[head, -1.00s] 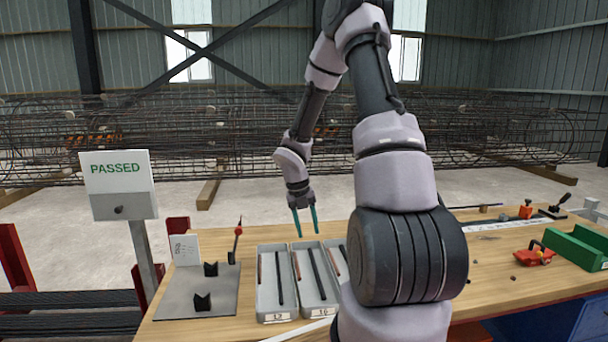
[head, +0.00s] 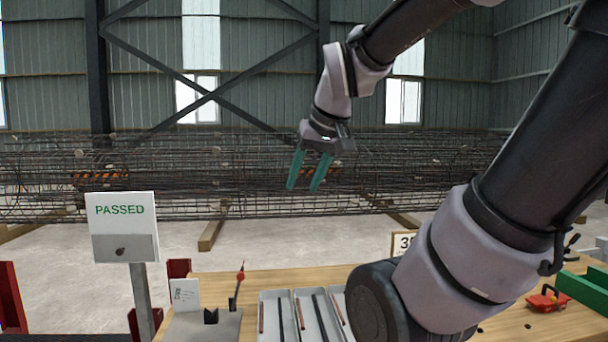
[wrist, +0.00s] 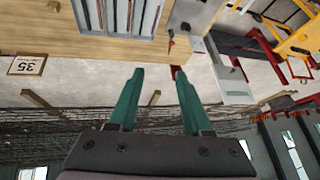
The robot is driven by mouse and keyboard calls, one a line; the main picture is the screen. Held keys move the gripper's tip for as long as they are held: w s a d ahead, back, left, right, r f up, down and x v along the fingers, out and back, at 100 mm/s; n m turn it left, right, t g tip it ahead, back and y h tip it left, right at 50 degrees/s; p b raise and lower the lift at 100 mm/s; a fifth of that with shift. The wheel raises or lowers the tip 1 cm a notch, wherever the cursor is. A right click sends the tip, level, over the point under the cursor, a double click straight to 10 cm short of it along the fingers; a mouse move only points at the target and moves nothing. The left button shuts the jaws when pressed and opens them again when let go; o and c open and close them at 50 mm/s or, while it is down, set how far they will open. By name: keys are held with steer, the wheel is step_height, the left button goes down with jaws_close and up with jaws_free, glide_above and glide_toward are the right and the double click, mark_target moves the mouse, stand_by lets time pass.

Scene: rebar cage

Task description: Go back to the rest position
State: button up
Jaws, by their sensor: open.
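My gripper (head: 308,172) is in the air above and beyond the workbench in the head view, with the rebar cage behind it. Its two green fingers are apart with nothing between them. In the wrist view my gripper (wrist: 153,75) also shows open and empty, with the bench edge and the floor beyond the fingertips. My arm crosses the right side of the head view and hides part of the bench.
The wooden workbench (head: 212,283) carries grey trays (head: 289,298) with bars and a plate with black V-blocks (head: 211,316). A PASSED sign (head: 122,212) stands left. A red tool (head: 547,298) and a green block (head: 582,291) are right. Long rebar cages (head: 200,180) lie behind.

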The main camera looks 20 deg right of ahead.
steer(key=s+m, duration=0.1)
steer(key=s+a+r+m+t, duration=0.1)
steer(key=shift+r+m+y, duration=0.15)
steer(key=shift+m+y, duration=0.15)
steer(key=shift+y, duration=0.1)
stand_by(1.1)
